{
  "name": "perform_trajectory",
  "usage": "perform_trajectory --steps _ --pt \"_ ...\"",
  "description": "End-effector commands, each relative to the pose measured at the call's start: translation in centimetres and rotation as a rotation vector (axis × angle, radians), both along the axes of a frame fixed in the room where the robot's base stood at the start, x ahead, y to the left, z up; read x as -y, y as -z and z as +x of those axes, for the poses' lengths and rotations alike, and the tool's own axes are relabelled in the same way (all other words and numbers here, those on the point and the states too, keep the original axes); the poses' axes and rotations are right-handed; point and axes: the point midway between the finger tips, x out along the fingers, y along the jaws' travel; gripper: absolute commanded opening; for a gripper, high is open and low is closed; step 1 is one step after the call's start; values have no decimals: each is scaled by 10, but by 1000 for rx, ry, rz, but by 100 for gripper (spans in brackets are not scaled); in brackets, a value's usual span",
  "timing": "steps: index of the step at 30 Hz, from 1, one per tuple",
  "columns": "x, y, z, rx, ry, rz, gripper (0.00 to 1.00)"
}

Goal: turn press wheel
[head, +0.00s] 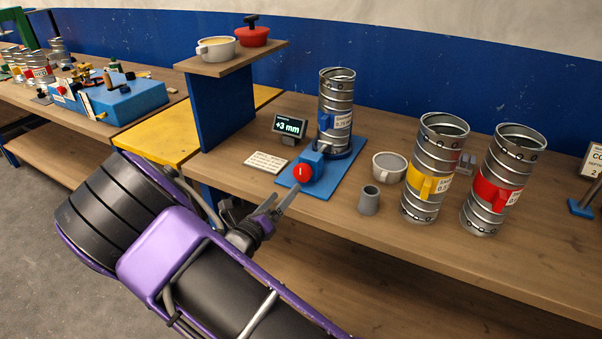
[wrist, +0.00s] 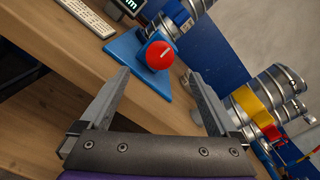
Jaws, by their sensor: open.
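A round red wheel (head: 303,173) with a white mark faces me on a blue press body (head: 315,157), which stands on a blue base plate (head: 322,187) on the bench. In the wrist view the red wheel (wrist: 160,55) shows just beyond and between my fingertips. My gripper (head: 284,198) is open and empty, in front of the bench edge and to the lower left of the wheel. It also shows in the wrist view (wrist: 157,75), with its fingers apart and not touching the wheel. A silver spiral duct (head: 337,85) with a blue band stands upright behind the wheel.
A display reading +3 mm (head: 289,126) and a white card (head: 267,161) lie left of the wheel. Right of it are a grey cup (head: 369,200), a bowl (head: 390,165) and ducts with yellow (head: 428,187) and red (head: 492,192) bands. A raised shelf (head: 225,64) stands at left.

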Motion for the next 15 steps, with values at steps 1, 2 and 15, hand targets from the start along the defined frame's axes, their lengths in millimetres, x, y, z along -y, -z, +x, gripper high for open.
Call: perform_trajectory --steps 1,2,15 --pt "7 0 10 2 3 -1 96" --pt "11 0 16 1 4 -1 96" --pt "50 0 82 1 1 1 96"
